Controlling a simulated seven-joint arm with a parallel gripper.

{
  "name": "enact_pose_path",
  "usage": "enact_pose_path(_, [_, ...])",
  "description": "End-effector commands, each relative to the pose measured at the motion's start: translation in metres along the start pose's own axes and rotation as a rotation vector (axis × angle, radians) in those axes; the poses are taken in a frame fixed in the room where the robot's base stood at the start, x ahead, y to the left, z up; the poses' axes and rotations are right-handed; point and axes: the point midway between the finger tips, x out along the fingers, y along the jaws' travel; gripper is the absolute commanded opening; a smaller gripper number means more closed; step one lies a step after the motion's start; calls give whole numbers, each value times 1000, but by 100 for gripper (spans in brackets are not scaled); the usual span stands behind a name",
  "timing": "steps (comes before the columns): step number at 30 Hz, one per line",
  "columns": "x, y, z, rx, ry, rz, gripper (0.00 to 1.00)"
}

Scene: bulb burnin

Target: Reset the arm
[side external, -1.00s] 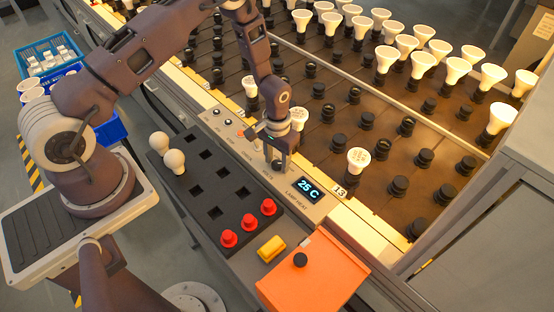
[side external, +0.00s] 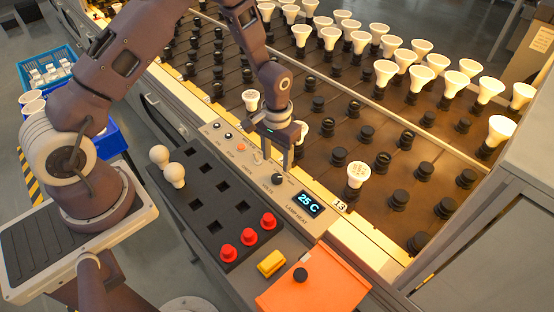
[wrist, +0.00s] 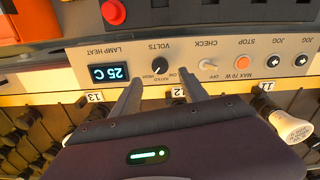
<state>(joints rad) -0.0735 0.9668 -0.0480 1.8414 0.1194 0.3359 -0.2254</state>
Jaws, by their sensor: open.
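My gripper (side external: 278,165) is open and empty above the grey control panel (side external: 236,150), near the black volts knob (side external: 278,179). In the wrist view its two fingers (wrist: 158,92) point at the panel, and the volts knob (wrist: 160,66) shows between and beyond them, apart from both fingertips. The lamp heat display (wrist: 108,72) reads 25 C and also shows in the side view (side external: 309,204). The check switch (wrist: 208,64) and an orange stop button (wrist: 241,61) are on the same panel.
A black tray (side external: 198,205) beside the panel holds two white bulbs (side external: 167,165) and red plugs (side external: 248,237). A yellow block (side external: 271,263) and an orange box (side external: 318,283) are at the front. A rack with many sockets and white lamps (side external: 357,174) lies behind the panel.

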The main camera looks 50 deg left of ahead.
Motion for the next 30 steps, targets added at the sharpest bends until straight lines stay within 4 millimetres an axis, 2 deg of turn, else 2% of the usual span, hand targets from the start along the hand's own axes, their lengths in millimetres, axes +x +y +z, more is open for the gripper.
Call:
enact_pose_path(2, [-4,0,-1,1,5,0,52])
enact_pose_path(4, [-25,0,-4,8,26,-2,52])
enact_pose_path(5, [-41,0,-4,12,40,-3,52])
enact_pose_path(8, [-115,-1,3,33,109,-7,52])
enact_pose_path(9, [-148,-2,11,41,140,-8,52])
enact_pose_path(11, [-192,-4,30,56,183,-9,52])
enact_pose_path(12, [-219,-5,46,64,213,-8,52])
enact_pose_path(14, [-256,-7,74,78,259,-5,52])
enact_pose_path(15, [-276,-9,95,87,291,-2,52])
enact_pose_path(18, [-312,-14,151,109,365,9,52])
enact_pose_path(21, [-326,-19,198,130,427,22,52])
enact_pose_path(24, [-329,-22,230,146,466,33,52])
enact_pose_path(27, [-328,-23,245,155,485,38,52])
enact_pose_path(30, [-327,-23,248,157,488,39,52])
